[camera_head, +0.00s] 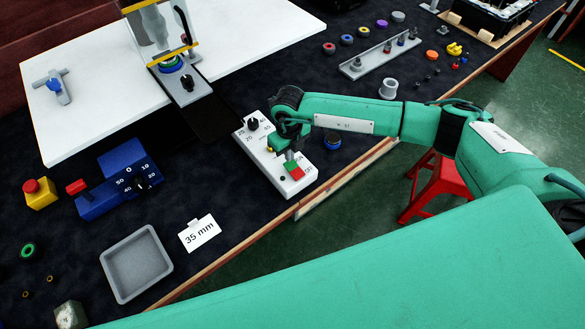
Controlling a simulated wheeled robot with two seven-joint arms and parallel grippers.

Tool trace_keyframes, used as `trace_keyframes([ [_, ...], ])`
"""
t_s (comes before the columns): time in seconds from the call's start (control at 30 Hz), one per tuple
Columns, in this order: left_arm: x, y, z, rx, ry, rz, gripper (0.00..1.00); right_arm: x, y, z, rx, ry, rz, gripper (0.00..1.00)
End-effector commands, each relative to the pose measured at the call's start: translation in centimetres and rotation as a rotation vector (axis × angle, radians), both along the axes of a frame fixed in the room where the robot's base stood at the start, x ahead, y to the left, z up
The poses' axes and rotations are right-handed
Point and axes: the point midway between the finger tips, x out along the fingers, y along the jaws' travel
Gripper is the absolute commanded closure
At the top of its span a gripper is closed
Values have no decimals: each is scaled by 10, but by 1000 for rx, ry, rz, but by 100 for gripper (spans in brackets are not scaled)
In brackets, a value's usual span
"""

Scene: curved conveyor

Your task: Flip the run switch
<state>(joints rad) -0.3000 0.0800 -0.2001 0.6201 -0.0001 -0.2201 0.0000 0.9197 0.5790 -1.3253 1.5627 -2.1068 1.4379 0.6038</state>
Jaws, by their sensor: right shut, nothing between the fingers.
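A white control box (247,142) lies on the dark work surface, with a black knob (252,124) and printed numbers at its far end. Near its close end is a green and red switch (297,173), the red part towards me. My right gripper (287,152) hangs over the box, shut and empty, its tips right by the green part. I cannot tell whether they touch it. The gripper hides the middle of the box. My left gripper is out of view.
A blue dial box (113,194), a red emergency button (32,186), a grey tray (119,287) and a "35 mm" card (197,238) lie left. The table's wooden edge (335,182) runs nearby.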

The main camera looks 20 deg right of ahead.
Motion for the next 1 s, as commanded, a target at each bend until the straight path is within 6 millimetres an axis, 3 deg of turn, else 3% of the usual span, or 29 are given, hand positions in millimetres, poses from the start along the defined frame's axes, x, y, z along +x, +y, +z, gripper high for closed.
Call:
trace_keyframes([
  [1.0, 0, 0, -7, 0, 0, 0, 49, 0, 0, -9, 0, 0, 0, 100],
])
